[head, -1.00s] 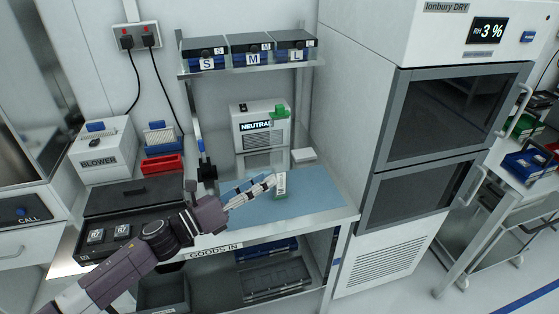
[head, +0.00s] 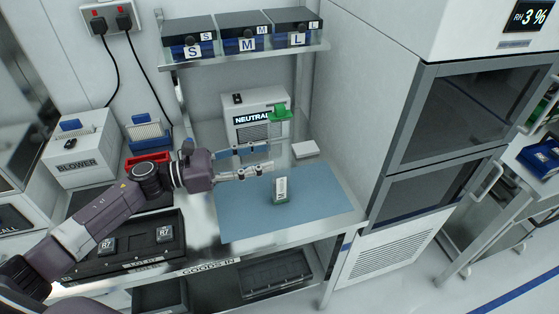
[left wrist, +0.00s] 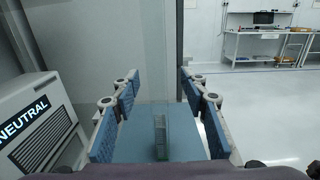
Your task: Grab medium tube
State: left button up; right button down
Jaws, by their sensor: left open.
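My left gripper (head: 264,160) is open and empty. In the head view it reaches in from the left, above the back left of the blue mat (head: 320,208). A small upright item with a white label and greenish base (head: 280,189) stands on the mat, apart from the fingers. In the left wrist view the item (left wrist: 161,138) appears between the blue finger pads, beyond them. I cannot tell whether it is a tube. A bin marked M (head: 247,45) sits on the upper shelf between bins S (head: 191,50) and L (head: 298,40); their contents are hidden. My right gripper is not in view.
The NEUTRAL unit (head: 257,118) stands behind my gripper, with a green part at its upper right. A black tray (head: 130,248) marked R7 lies at the front left. A tall cabinet (head: 380,130) bounds the right. The right of the mat is clear.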

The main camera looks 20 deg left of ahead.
aim_at(270, 153)
pick_arm(q)
jog(key=shift+w+d+r+p, duration=0.25)
jog(key=shift+w+d+p, duration=0.2)
jog(key=shift+d+p, duration=0.1)
jog(key=shift+w+d+r+p, duration=0.2)
jog(key=shift+w+d+p, duration=0.2)
jog(key=shift+d+p, duration=0.15)
jog(key=x, duration=0.1)
jog(key=p+x, duration=0.1)
jog(key=shift+w+d+f, duration=0.2)
jog(key=shift+w, duration=0.05)
jog(key=shift+d, duration=0.1)
jog(key=shift+f, duration=0.1)
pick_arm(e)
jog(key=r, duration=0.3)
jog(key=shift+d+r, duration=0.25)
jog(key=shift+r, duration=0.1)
pick_arm(q)
jog(key=c, duration=0.8)
grip_shut()
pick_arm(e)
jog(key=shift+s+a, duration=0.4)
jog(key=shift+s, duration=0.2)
